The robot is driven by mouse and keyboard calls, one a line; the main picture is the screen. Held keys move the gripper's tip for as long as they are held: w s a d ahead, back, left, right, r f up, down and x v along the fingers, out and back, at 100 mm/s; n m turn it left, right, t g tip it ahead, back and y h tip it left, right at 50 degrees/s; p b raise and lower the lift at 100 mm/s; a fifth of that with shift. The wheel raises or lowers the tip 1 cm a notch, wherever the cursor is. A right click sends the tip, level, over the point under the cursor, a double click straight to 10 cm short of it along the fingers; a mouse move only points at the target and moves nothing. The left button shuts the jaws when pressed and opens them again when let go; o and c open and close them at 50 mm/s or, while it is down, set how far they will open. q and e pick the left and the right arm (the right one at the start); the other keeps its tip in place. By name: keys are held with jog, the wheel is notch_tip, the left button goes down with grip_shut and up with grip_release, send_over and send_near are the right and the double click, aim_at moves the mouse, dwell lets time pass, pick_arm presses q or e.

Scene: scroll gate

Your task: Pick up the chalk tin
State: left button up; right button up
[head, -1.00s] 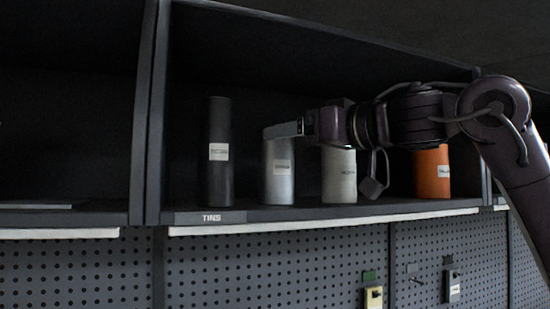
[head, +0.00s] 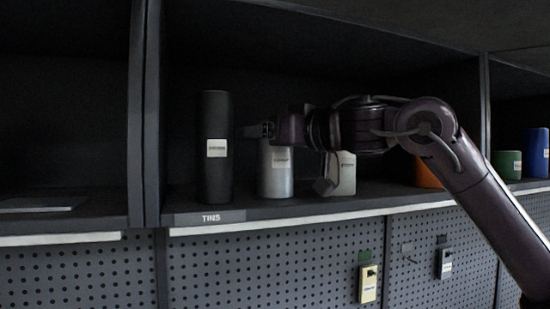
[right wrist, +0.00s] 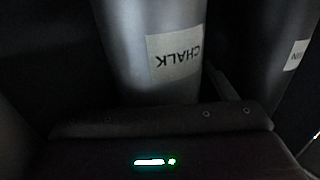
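The chalk tin (head: 276,172) is a silver-grey cylinder standing upright on the shelf marked TINS. In the right wrist view the chalk tin (right wrist: 150,45) fills the middle, its CHALK label upside down. My right gripper (head: 252,130) is at the height of the tin's top in the head view and partly covers it. In the wrist view one finger lies in the gap beside the tin; the other is lost in the dark. The gripper looks open, and I cannot tell whether it touches the tin. My left gripper is not in view.
A tall black tin (head: 215,150) stands close to the left of the chalk tin. Green (head: 507,164) and blue (head: 537,152) tins are in the right bay. A divider (head: 146,120) bounds the left.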

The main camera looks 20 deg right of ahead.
jog(key=shift+r, duration=0.1)
jog(key=c, duration=1.1)
jog(key=shift+c, duration=0.2)
